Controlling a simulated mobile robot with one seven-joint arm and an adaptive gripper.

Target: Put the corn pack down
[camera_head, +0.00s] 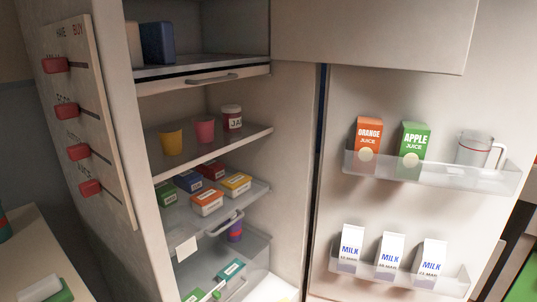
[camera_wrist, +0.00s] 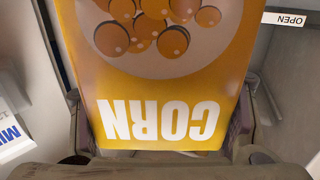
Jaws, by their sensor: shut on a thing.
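The corn pack (camera_wrist: 160,100) is a yellow box with a picture of orange-brown kernels. Its word CORN appears upside down in the wrist view, and it fills the middle of that view. My gripper (camera_wrist: 162,118) has one finger at each side of the pack and is shut on it. The pack's far end is cut off by the top of the wrist view. I cannot make out my gripper in the head view. A yellow pack (camera_head: 236,183) lies on the fridge's middle shelf among other packs; its label is too small to read.
The fridge is open. Several coloured packs stand near the yellow one on the middle shelf (camera_head: 190,232). Cups and a jar (camera_head: 232,118) stand on the shelf above. The door racks hold juice cartons (camera_head: 415,148), a jug (camera_head: 474,150) and milk cartons (camera_head: 390,252).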

